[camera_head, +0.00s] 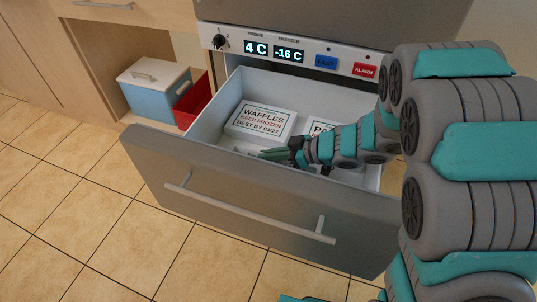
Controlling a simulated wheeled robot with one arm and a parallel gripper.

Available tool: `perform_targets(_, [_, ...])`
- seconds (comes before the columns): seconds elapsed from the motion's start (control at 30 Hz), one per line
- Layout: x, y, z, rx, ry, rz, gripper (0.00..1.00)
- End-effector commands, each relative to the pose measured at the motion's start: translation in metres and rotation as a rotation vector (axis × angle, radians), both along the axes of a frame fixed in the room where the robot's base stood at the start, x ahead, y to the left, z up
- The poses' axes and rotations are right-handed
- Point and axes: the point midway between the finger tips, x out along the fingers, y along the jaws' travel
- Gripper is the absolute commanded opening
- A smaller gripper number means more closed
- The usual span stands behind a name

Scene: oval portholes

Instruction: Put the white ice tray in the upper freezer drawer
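The freezer drawer (262,208) is pulled out below the control panel, with a grey metal front and white inner walls. My gripper (268,154) is low over the drawer's opening, just behind its front panel and in front of the waffles box. Its greenish fingers point left; they are small, and I cannot tell whether they are apart or closed. I cannot make out a white ice tray in this view; my arm and the drawer front hide part of the drawer's inside.
In the drawer lie a white waffles box (260,121) and another white box (321,129), partly covered by my arm. The panel (290,50) reads 4 C and -16 C. A blue box with a white lid (155,92) and a red bin (193,102) stand left. Tiled floor lies clear in front.

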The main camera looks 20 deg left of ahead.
Motion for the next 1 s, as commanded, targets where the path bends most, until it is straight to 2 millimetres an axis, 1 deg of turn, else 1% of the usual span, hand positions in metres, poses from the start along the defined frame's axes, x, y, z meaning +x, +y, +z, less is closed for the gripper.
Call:
perform_targets(0.23, [0.0, 0.0, 0.0, 0.001, 0.0, 0.0, 0.0])
perform_targets(0.63, [0.0, 0.0, -0.011, 0.001, 0.001, 0.002, 0.0])
perform_targets(0.77, [0.0, 0.0, -0.012, 0.002, 0.0, 0.001, 0.0])
perform_targets(0.8, [0.0, 0.0, -0.012, 0.001, 0.0, 0.001, 0.06])
perform_targets(1.0, [0.0, 0.0, -0.012, 0.001, 0.0, 0.001, 0.28])
